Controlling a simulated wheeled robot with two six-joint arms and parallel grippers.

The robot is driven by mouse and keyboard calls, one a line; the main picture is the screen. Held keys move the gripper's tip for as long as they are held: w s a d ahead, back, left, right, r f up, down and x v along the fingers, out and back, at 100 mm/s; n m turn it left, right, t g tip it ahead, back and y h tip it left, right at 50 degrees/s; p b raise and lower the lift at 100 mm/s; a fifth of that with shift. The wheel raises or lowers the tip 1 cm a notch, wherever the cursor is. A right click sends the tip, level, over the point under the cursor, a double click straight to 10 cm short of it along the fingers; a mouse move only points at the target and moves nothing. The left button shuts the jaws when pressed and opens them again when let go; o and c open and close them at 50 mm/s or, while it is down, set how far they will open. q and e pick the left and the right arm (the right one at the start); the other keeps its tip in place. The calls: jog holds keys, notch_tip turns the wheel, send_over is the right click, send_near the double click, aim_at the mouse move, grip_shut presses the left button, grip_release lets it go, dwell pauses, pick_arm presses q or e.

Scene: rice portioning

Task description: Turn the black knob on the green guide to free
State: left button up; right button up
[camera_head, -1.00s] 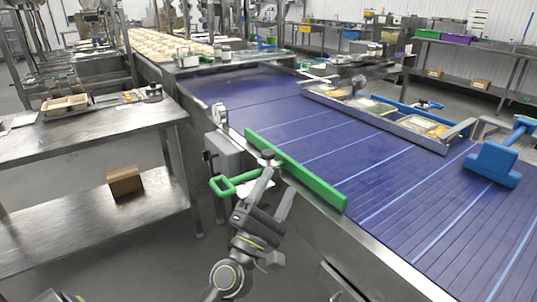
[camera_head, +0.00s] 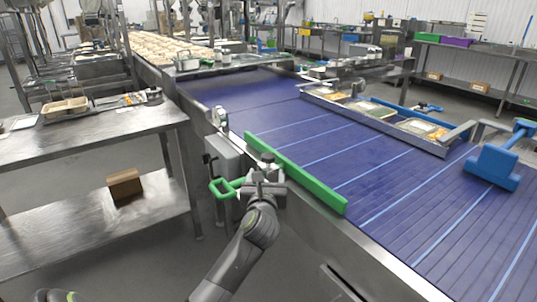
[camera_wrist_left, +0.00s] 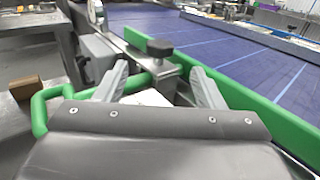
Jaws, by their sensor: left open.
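The green guide (camera_head: 309,184) is a long bar along the near edge of the blue conveyor. It also shows in the left wrist view (camera_wrist_left: 236,95). The black knob (camera_head: 267,158) stands on a metal bracket at the guide's near side. In the left wrist view the knob (camera_wrist_left: 159,48) is upright between and beyond my fingertips. A green loop handle (camera_head: 222,188) sticks out to the left of the bracket. My left gripper (camera_head: 266,176) is open just in front of the knob, its fingers (camera_wrist_left: 160,75) spread to either side. I see no contact with the knob. My right gripper is not in view.
The blue belt (camera_head: 370,160) lies beyond the guide, with a tray rail (camera_head: 375,118) holding several food trays. A grey box (camera_head: 225,152) stands left of the bracket. A steel table (camera_head: 90,130) is at the left. A blue tool (camera_head: 491,166) lies at the right.

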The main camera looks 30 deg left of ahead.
aim_at(269, 153)
pick_arm(q)
jog(key=x, duration=1.2)
jog(key=shift+w+a+b, duration=0.2)
jog(key=shift+w+b, duration=0.05)
jog(key=shift+b, duration=0.1)
jog(key=shift+c, duration=0.3)
jog(key=c, duration=0.9)
